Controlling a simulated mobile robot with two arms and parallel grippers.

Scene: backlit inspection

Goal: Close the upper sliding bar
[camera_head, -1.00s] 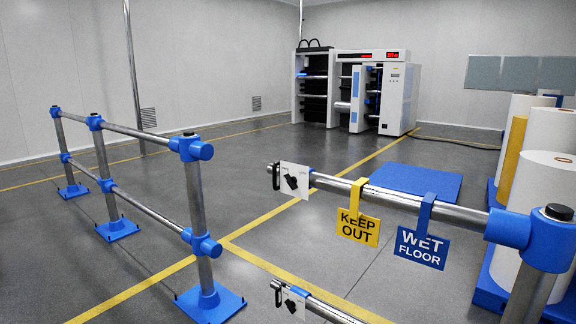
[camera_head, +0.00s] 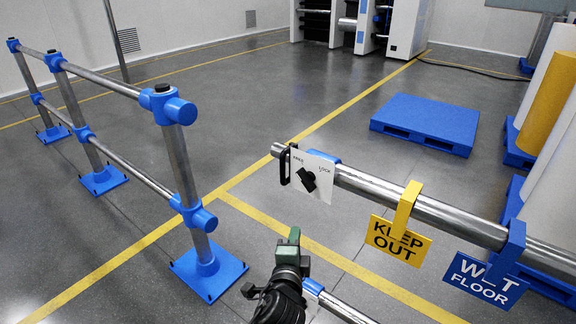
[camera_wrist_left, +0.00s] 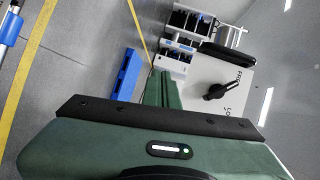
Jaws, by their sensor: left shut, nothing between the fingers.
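The upper sliding bar (camera_head: 380,188) is a steel tube coming in from the right. Its free end (camera_head: 277,150) stands apart from the left fence post (camera_head: 185,165) and its blue top fitting (camera_head: 167,105), with an open gap between. A white latch plate (camera_head: 325,186) with a black knob (camera_head: 307,179) and a black handle (camera_head: 284,166) sits near that end. My left gripper (camera_head: 293,238) is shut and empty, below the plate and apart from it. In the left wrist view the green fingers (camera_wrist_left: 168,90) are together beside the plate (camera_wrist_left: 205,72) and knob (camera_wrist_left: 222,91).
A lower bar (camera_head: 345,309) is partly behind my left arm. Yellow KEEP OUT (camera_head: 398,241) and blue WET FLOOR (camera_head: 484,280) signs hang from the upper bar. A blue pallet (camera_head: 425,122) and rolls stand beyond. The floor in the gap is clear.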

